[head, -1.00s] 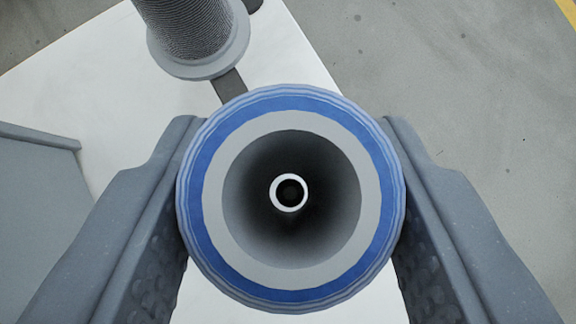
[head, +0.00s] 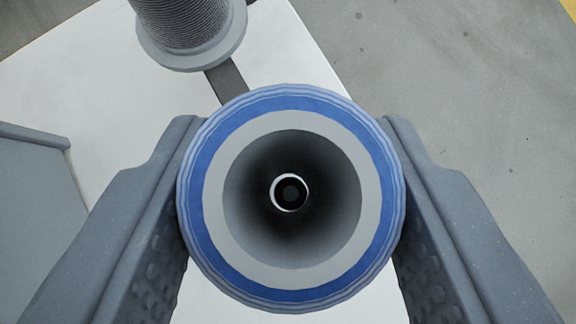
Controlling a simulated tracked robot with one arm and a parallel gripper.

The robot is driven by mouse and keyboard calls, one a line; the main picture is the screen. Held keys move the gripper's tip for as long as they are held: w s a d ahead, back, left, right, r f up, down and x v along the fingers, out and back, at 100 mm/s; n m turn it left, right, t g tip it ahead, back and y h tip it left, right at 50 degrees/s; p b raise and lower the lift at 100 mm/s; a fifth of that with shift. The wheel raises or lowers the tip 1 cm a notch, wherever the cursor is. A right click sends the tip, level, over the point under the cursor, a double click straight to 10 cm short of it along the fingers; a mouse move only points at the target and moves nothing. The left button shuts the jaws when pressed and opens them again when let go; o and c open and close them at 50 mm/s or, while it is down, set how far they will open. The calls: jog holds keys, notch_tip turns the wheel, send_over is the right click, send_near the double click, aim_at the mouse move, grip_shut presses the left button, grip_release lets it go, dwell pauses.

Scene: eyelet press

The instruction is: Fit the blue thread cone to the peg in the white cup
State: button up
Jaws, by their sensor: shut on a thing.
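The blue thread cone (head: 195,190) is seen end-on in the head view, with a blue outer ring and a grey core (head: 235,255). My gripper (head: 290,200) is shut on it, one finger on each side. Through the hollow core I see a small bright ring with a dark centre at the bottom. I cannot tell whether the peg or the white cup shows through that opening; the cone hides what lies straight below it.
A grey ribbed spool with a flange (head: 190,50) stands at the top left, with a dark strip (head: 228,82) beside it. A white surface (head: 90,90) lies below, and a grey panel (head: 35,200) is at the left. Grey floor (head: 450,80) is at the right.

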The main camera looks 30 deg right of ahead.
jog(key=shift+f+b, duration=0.55)
jog(key=shift+f, duration=0.9)
jog(key=o, duration=1.1)
jog(key=shift+o, duration=0.2)
jog(key=shift+r, duration=0.2)
jog(key=shift+r+p, duration=0.9)
jog(key=shift+r, duration=1.45)
